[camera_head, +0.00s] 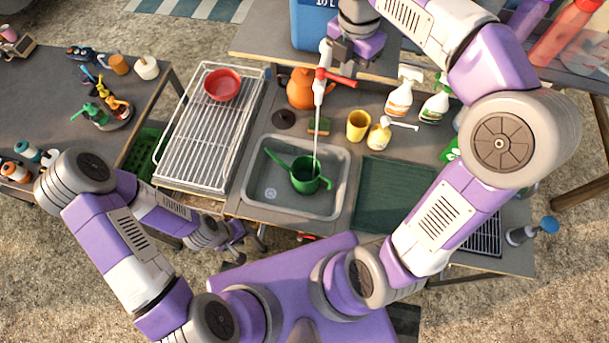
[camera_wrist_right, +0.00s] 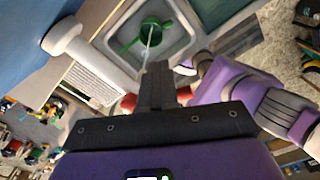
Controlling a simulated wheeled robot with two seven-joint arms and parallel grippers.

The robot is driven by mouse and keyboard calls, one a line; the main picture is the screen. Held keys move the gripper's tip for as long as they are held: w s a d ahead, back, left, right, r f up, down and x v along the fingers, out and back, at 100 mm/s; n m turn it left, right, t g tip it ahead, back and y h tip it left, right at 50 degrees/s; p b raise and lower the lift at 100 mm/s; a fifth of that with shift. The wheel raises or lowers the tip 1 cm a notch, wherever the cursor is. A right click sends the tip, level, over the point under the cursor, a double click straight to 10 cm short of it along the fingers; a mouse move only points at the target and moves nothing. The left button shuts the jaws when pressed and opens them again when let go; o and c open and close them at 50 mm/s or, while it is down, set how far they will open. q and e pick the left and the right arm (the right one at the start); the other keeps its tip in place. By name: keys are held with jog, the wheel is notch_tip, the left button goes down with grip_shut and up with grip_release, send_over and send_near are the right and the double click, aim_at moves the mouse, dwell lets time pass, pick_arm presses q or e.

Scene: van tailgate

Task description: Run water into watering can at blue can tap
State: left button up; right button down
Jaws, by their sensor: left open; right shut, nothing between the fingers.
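The green watering can (camera_head: 306,175) stands in the grey sink (camera_head: 270,208); it also shows in the right wrist view (camera_wrist_right: 150,30). The blue can (camera_head: 308,28) stands on the raised shelf at the top. Its white tap (camera_head: 319,92) has a red lever (camera_head: 335,77). A thin stream of water runs from the tap down into the watering can's opening. My right gripper (camera_head: 343,62) is shut and empty beside the tap, close to the lever; its closed fingers (camera_wrist_right: 157,85) show in the wrist view. I cannot tell if they touch the lever. My left gripper (camera_head: 237,250) is open and empty, low in front of the counter.
A wire rack (camera_head: 200,140) with a red bowl (camera_head: 222,85) is left of the sink. An orange kettle (camera_head: 300,90), yellow cup (camera_head: 358,125) and spray bottles (camera_head: 400,97) stand behind it. A dark green mat (camera_head: 390,195) lies bare at right.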

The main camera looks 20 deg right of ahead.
jog(key=s+r+p, duration=0.1)
jog(key=a+r+p, duration=0.1)
jog(key=r, duration=0.1)
jog(key=s+a+r+p, duration=0.1)
jog(key=shift+s+a+r+p, duration=0.1)
jog(key=shift+s+r+p, duration=0.2)
jog(key=shift+p, duration=0.1)
dwell(0.8)
jog(key=s+a, duration=0.1)
jog(key=a, duration=0.5)
jog(key=shift+a, duration=0.25)
jog(key=shift+s, duration=0.1)
notch_tip(320, 180, down, 5)
jog(key=b, duration=0.2)
jog(key=shift+d+r+b, duration=0.1)
jog(key=shift+r+b, duration=0.1)
jog(key=shift+b, duration=0.15)
